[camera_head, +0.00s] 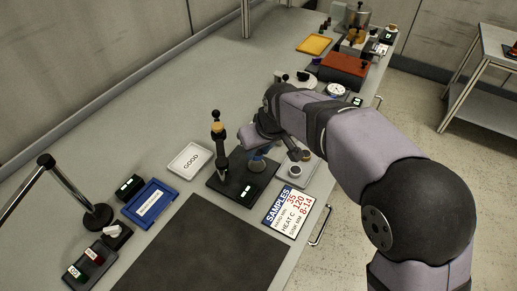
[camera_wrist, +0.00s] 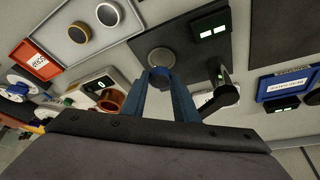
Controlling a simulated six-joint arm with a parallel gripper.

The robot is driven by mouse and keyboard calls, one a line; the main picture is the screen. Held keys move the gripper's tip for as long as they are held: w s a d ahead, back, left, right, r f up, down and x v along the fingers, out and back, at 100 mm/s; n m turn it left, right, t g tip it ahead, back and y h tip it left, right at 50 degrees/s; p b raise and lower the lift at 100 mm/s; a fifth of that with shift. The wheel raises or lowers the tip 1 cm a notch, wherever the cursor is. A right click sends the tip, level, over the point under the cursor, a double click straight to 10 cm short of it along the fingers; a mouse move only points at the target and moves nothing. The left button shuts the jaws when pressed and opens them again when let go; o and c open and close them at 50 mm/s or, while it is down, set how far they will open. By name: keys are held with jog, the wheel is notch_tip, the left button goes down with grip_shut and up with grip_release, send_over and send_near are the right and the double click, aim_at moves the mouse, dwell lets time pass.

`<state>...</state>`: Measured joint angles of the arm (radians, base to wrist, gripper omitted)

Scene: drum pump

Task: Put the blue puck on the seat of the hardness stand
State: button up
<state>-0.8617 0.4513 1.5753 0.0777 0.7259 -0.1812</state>
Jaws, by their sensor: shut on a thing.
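The hardness stand (camera_head: 226,181) is a dark base plate with an upright column (camera_head: 218,150) and a small lit display. In the wrist view its dark base (camera_wrist: 188,28) carries a round grey seat (camera_wrist: 162,56). My gripper (camera_head: 259,158) is over the right part of the stand. In the wrist view my gripper (camera_wrist: 163,88) has its blue fingers shut on the blue puck (camera_wrist: 160,76) at their tips. The puck appears just beside the seat in that view; I cannot tell its height above it. In the head view my gripper and arm partly hide the puck and seat.
A white GOOD tray (camera_head: 190,160) lies left of the stand, and a blue tray (camera_head: 150,204) farther left. A SAMPLES card (camera_head: 290,212) lies in front. Right of the stand is a pale tray (camera_head: 311,172) with a round piece. A dark mat (camera_head: 200,250) is bare.

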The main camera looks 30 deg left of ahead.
aim_at(260, 157)
jog(key=shift+f+b, duration=0.8)
jog(key=shift+f, duration=1.25)
dwell(2.5)
jog(key=o, duration=1.4)
jog(key=shift+r, duration=0.15)
jog(key=shift+r+p, duration=3.4)
jog(key=shift+r, duration=0.5)
